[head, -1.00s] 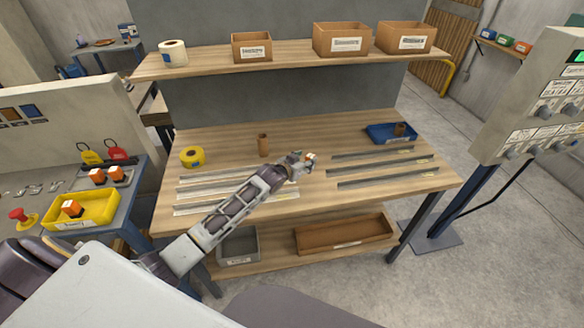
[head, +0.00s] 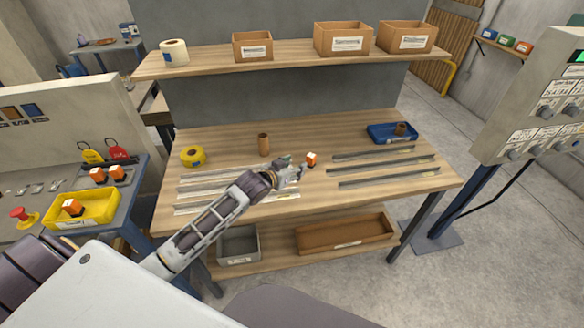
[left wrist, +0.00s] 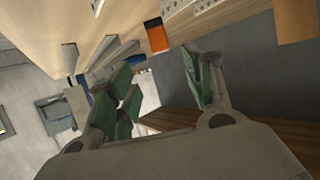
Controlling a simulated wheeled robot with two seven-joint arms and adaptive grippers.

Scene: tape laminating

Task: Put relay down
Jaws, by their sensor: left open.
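The relay, a small orange and white block (head: 311,159), stands on the wooden workbench (head: 225,140) near its middle, between the two sets of metal strips. It also shows in the left wrist view (left wrist: 156,36), past my fingertips. My left gripper (head: 291,170) is open and empty, a little to the left of the relay and apart from it. Its green-padded fingers (left wrist: 165,90) are spread in the left wrist view. My right gripper is in neither view.
Metal strips lie on both sides (head: 380,168). A yellow tape roll (head: 193,156), a brown cylinder (head: 264,144) and a blue tray (head: 380,136) are on the bench. More orange-topped blocks are at a yellow bin (head: 100,212) on the left. Boxes line the shelf above.

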